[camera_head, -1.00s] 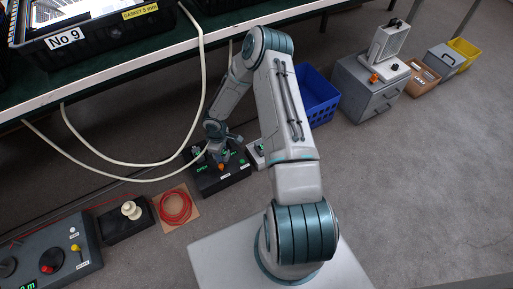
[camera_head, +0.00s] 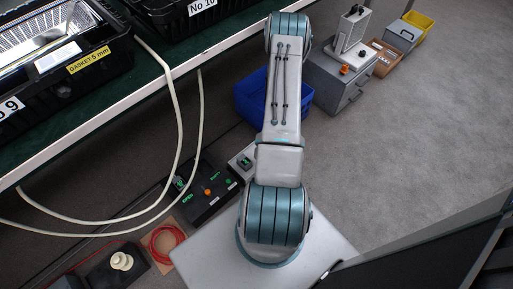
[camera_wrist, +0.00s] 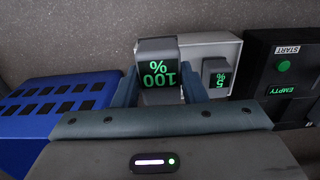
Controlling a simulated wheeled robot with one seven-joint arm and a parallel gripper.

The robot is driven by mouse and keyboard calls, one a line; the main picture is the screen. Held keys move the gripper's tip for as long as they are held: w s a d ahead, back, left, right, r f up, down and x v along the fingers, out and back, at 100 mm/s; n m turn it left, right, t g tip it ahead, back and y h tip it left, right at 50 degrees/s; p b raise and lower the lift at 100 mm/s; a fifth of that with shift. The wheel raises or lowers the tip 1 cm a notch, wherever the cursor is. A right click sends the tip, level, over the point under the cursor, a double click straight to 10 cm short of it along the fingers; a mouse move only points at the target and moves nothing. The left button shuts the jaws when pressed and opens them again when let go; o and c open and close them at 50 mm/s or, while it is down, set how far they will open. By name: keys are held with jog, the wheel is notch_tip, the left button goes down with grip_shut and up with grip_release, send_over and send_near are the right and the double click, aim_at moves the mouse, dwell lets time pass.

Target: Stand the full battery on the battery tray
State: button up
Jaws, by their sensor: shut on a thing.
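My gripper (camera_wrist: 158,84) is shut on the full battery (camera_wrist: 158,74), a grey block whose green display reads 100%, upside down in the wrist view. The pale battery tray (camera_wrist: 208,50) is behind it there; a smaller-looking battery (camera_wrist: 217,79) reading 5% stands on its right part. The full battery overlaps the tray's left part in this view; I cannot tell whether it touches the tray. In the head view the tray (camera_head: 236,166) is left of my arm, and my gripper is hidden.
A black station with START and EMPTY labels (camera_wrist: 287,95) is right of the tray; it also shows in the head view (camera_head: 208,208). A blue crate (camera_wrist: 60,102) is at the left in the wrist view. Pale cables (camera_head: 176,110) hang from the bench. Open floor (camera_head: 420,130) lies right.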

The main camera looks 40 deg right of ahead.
jog(key=w+f, duration=0.1)
jog(key=w, duration=0.1)
jog(key=w+f+b, duration=0.1)
jog(key=w+f, duration=0.2)
jog(key=w, duration=0.2)
jog(key=shift+w+a+f+b, duration=0.1)
jog(key=shift+a+f+b, duration=0.25)
jog(key=shift+f+b, duration=1.1)
jog(key=shift+f, duration=0.7)
jog(key=shift+f, duration=0.15)
jog(key=o, duration=1.2)
notch_tip(320, 180, up, 12)
jog(key=p, duration=0.5)
